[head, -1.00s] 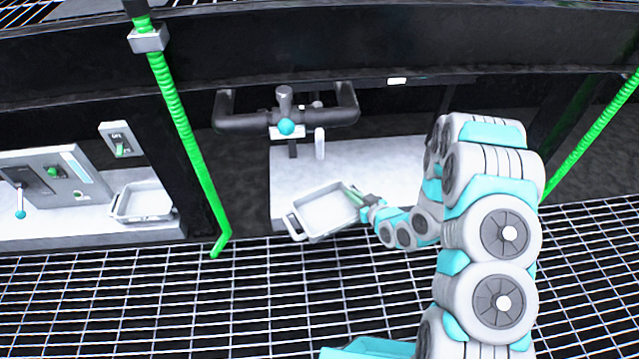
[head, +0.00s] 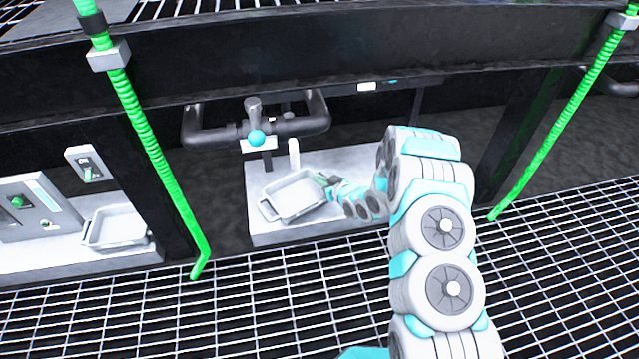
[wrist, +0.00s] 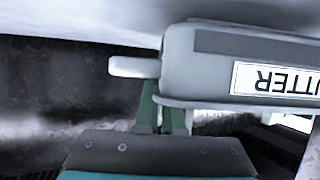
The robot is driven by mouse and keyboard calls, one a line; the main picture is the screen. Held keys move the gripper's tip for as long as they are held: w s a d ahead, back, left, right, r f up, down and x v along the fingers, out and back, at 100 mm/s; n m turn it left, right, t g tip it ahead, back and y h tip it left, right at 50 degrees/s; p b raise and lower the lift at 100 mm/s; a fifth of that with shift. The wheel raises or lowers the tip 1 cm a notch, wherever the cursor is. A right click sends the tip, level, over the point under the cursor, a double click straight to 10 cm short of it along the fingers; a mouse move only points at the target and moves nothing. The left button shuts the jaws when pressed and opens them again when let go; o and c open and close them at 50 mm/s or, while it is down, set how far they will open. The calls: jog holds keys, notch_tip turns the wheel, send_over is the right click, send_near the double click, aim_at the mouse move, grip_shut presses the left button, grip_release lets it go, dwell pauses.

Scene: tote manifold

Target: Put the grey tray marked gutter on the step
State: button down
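The grey tray (head: 292,213) is a shallow open pan with a handle at its left end. In the wrist view the tray (wrist: 195,65) carries a white label reading upside down "UTTER", its start cut off. My gripper (head: 325,182) is at the tray's right side in the head view. In the wrist view the green fingers (wrist: 161,105) meet the tray's rim by a stubby projection and appear shut on it. The pale step (head: 350,215) lies under the tray in the head view. I cannot tell whether the tray touches it.
A dark pipe (head: 205,128) with a teal-knobbed valve (head: 256,137) stands behind the tray, with a white post (head: 293,153) near it. Another tray (head: 116,240) sits on the left ledge beside a switch panel (head: 30,205). Green hoses (head: 150,150) flank the bay. Grating floor lies in front.

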jog(key=shift+f, duration=0.65)
jog(key=c, duration=1)
grip_release()
jog(key=shift+f, duration=0.15)
jog(key=shift+c, duration=0.2)
